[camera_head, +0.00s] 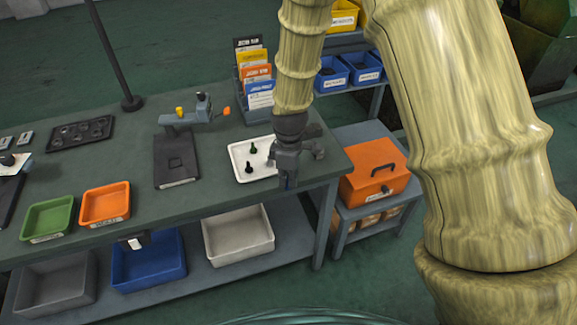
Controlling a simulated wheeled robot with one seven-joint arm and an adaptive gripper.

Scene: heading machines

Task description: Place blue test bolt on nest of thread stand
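My gripper (287,178) points down over the right end of the bench, at the right edge of a white tray (239,176). A small bluish patch shows between its fingertips; it is too small to tell whether this is the blue test bolt. The fingers are partly hidden by the gripper body. Two dark bolts (249,168) stand upright in the tray, and neither looks blue. A dark fixture (176,160) with a flat base, a grey clamp arm, a yellow knob and an orange tip stands left of the tray; it may be the thread stand. Its nest is not clear.
A card rack (254,72) stands behind the tray. Green (48,219) and orange (105,204) trays sit at the bench's front left, a black tray (80,133) behind them. An orange box (373,171) stands right of the bench. Bench top between fixture and orange tray is clear.

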